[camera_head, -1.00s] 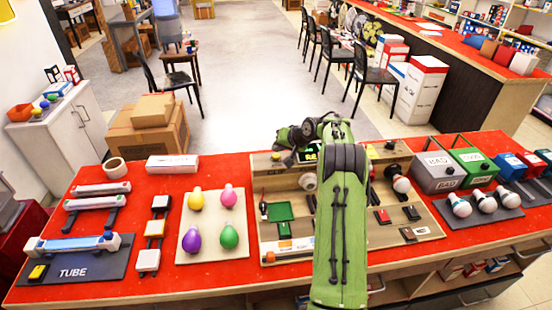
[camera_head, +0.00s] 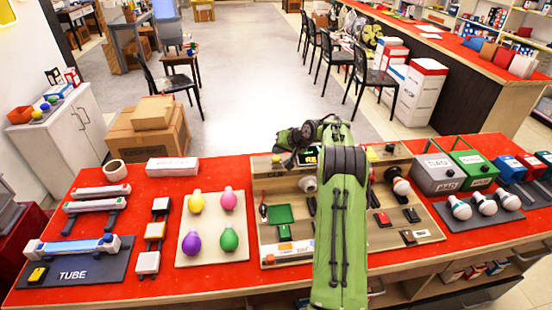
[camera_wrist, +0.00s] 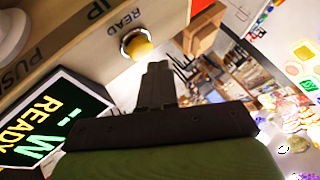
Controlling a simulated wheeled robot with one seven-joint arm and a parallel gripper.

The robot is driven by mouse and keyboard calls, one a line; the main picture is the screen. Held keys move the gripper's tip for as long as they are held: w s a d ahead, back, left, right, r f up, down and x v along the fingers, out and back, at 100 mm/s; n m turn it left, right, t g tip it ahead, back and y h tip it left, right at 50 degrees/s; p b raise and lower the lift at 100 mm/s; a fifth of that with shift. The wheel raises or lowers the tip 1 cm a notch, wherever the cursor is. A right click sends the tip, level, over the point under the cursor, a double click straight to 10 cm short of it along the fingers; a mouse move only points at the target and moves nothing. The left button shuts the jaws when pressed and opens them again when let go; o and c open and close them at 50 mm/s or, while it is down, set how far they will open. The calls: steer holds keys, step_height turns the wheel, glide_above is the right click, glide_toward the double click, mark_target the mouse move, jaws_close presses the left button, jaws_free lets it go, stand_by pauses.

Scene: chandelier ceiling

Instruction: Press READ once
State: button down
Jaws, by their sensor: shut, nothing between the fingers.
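The READ button (camera_wrist: 138,46) is a round yellow button in a metal ring on a light panel, with the word READ printed beside it. In the wrist view my gripper (camera_wrist: 158,70) is shut and empty, its fingertips just beside and below the button in the picture. I cannot tell whether they touch it. A dark display (camera_wrist: 45,120) shows "-- W" and "READY" at lower left; part of it shows in the head view (camera_head: 309,157).
A tray with several coloured bulbs (camera_head: 185,215) stands left of the board, and a TUBE stand (camera_head: 100,268) farther left. Grey BAD (camera_head: 437,178) and green (camera_head: 478,170) boxes and several white bulbs (camera_head: 485,203) stand right. Bare red tabletop (camera_head: 150,190) shows between them.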

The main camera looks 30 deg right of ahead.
mark_target(278, 159)
stand_by(0.8)
steer(key=shift+f, duration=0.4)
steer(key=shift+f+b, duration=0.5)
stand_by(0.4)
steer(key=shift+r, duration=0.15)
steer(key=shift+r+p, duration=0.75)
step_height(278, 159, up, 5)
steer(key=p, duration=0.4)
steer(key=shift+r, duration=0.15)
